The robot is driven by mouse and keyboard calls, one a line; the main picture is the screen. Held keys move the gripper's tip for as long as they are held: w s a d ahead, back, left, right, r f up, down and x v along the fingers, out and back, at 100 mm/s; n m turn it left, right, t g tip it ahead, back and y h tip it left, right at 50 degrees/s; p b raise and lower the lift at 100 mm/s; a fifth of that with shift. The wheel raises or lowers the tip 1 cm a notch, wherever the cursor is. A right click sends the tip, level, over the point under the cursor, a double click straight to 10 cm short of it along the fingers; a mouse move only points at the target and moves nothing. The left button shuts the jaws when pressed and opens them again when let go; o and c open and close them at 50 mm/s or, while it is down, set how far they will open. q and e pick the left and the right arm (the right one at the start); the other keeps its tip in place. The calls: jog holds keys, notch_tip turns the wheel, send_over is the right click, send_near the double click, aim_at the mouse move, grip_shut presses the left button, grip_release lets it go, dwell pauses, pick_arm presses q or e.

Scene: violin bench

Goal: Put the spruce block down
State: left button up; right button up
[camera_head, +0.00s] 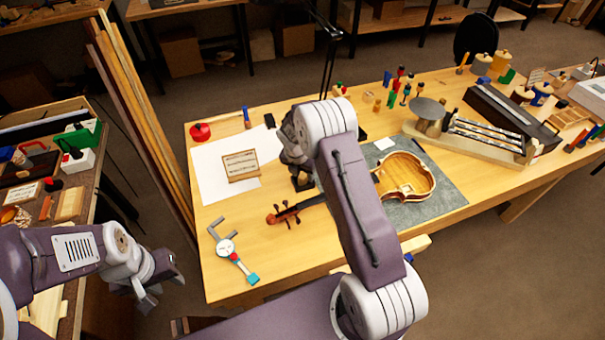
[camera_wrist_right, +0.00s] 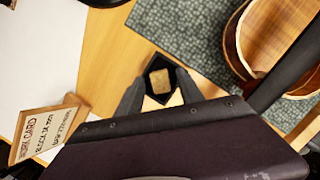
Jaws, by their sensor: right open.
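A small pale wooden block (camera_wrist_right: 160,82), which looks like the spruce block, sits on a black square base in the right wrist view. My right gripper (camera_wrist_right: 160,92) is open, with one dark finger on each side of it. I cannot tell whether either finger touches it. In the head view the block (camera_head: 302,179) shows small below my right wrist, partly hidden by the gripper. My left gripper (camera_head: 164,296) hangs over the floor between the side bench and the main bench. Its fingers look apart and empty.
A work card (camera_head: 241,165) stands on white paper left of my right gripper. A violin body (camera_head: 404,176) lies on a grey mat (camera_head: 449,201) to the right. A scroll and neck (camera_head: 283,214) and a dial caliper (camera_head: 228,247) lie nearer the front edge.

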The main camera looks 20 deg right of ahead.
jog(key=v, duration=1.2)
jog(key=s+a+m+y, duration=0.1)
jog(key=s+a+m, duration=0.2)
jog(key=s+m, duration=0.8)
jog(key=s+a+m+y, duration=0.1)
jog(key=s+a+m, duration=0.1)
jog(key=s+m, duration=1)
jog(key=m, duration=0.3)
jog(key=shift+a+m+g, duration=0.35)
jog(key=shift+m+g, duration=0.05)
